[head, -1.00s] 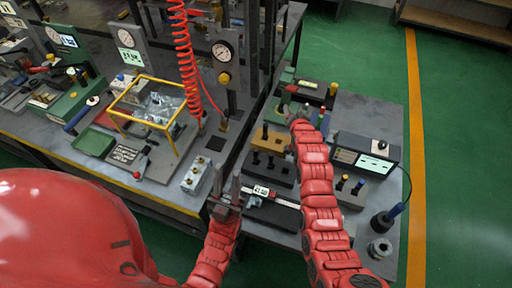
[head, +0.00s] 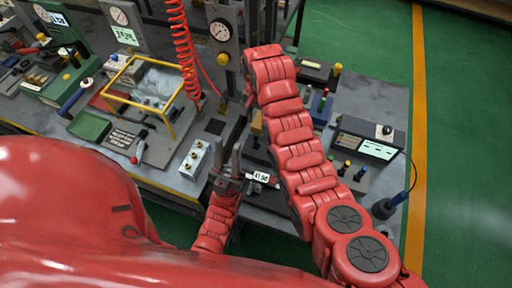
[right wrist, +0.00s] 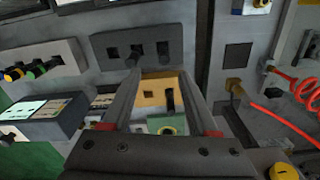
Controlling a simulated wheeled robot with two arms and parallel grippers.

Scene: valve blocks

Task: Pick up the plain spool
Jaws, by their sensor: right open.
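In the right wrist view, a tan block (right wrist: 155,90) shows between my fingers, with a square hole and a dark peg (right wrist: 170,99) without a coloured tip. I cannot tell for sure that this peg is the plain spool. My right gripper (right wrist: 160,68) is open and empty, its fingers over the block. In the head view my right arm hides most of that block, leaving a sliver (head: 257,127). My left gripper (head: 227,158) is open and empty, fingers up, near the gap between the benches.
A grey block with three square holes (right wrist: 140,48) lies beyond the fingertips. A block of colour-tipped pegs (right wrist: 38,70) stands left in the wrist view. A red coiled hose (head: 184,60) hangs left of my right arm. A grey meter box (head: 365,140) stands right.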

